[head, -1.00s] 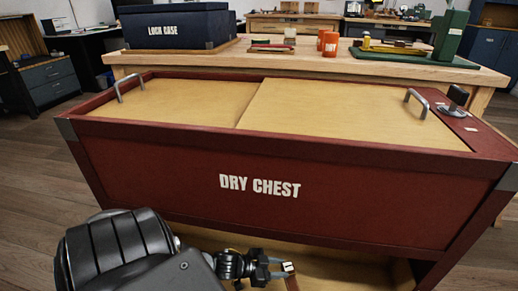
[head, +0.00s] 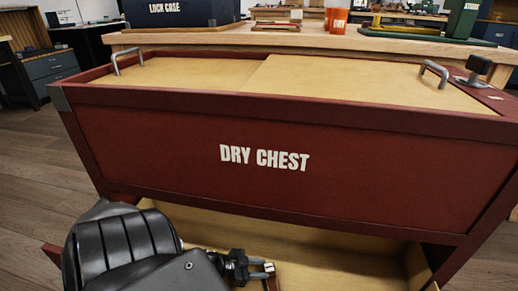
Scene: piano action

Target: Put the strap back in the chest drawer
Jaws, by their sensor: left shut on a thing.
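The red dry chest (head: 400,165) fills the middle of the head view. Its pale wooden drawer (head: 340,248) is pulled out below the front panel, and its lower part is cut off by the picture's edge. My left gripper (head: 266,269) is over the drawer's opening, shut on the strap (head: 271,284). Only a short reddish-brown piece of the strap shows, hanging below the fingertips; the rest is out of the picture. I cannot tell whether it touches the drawer floor. My right gripper is not in view.
The chest top has pale sliding panels (head: 330,82) with metal handles (head: 128,62) and a dark knob (head: 475,68). Behind it, a workbench (head: 300,41) bears a blue lock case (head: 180,14) and an orange cup (head: 337,19). Wooden floor (head: 35,150) is clear at left.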

